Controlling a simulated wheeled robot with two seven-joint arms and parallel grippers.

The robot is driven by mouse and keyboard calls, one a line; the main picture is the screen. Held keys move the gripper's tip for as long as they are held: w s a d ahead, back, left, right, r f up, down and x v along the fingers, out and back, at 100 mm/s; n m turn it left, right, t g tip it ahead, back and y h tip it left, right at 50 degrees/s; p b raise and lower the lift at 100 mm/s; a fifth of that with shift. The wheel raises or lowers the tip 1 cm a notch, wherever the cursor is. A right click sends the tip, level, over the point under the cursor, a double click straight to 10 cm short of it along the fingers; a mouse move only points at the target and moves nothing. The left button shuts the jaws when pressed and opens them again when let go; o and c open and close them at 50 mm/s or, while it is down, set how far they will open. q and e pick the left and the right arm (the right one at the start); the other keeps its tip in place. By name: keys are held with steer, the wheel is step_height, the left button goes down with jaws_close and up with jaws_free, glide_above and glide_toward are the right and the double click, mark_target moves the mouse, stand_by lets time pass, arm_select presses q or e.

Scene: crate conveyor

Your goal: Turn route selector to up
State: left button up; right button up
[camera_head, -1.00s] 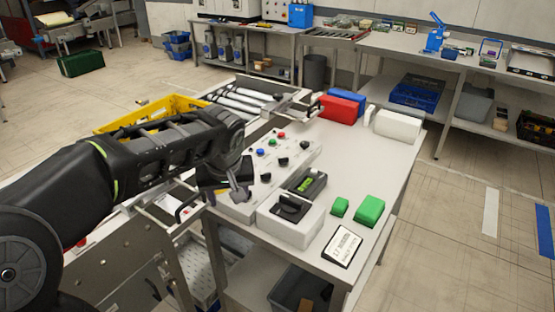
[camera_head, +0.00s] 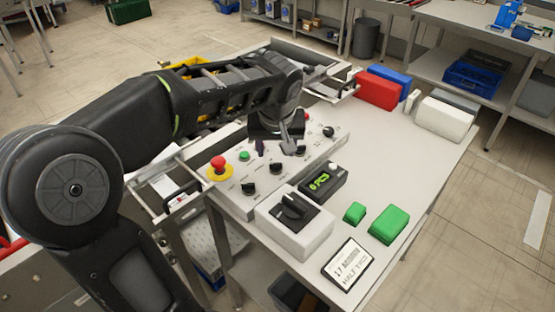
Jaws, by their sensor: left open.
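A grey sloped control panel (camera_head: 230,194) lies on the table, with a red mushroom button (camera_head: 218,163), a green button (camera_head: 244,156) and several black knobs. One black knob (camera_head: 249,188) is at the panel's near left, another (camera_head: 275,168) is right of it, and one (camera_head: 328,131) is at the far right end. A larger black rotary knob (camera_head: 293,207) sits on a white box in front. I cannot read which is the route selector. My left gripper (camera_head: 287,143) is open and empty above the panel's middle, hiding part of it. My right gripper is out of view.
A small display box (camera_head: 323,184) stands beside the white box. Green blocks (camera_head: 388,224) and a label card (camera_head: 346,264) lie at the front right. Red (camera_head: 377,90), blue and white blocks (camera_head: 446,118) stand farther back. The table's right middle is clear.

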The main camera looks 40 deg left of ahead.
mark_target(276, 164)
arm_select(q)
steer(key=p+x, duration=0.1)
steer(key=x, duration=0.7)
steer(key=shift+r, duration=0.1)
steer(key=shift+c, duration=0.5)
jaws_close()
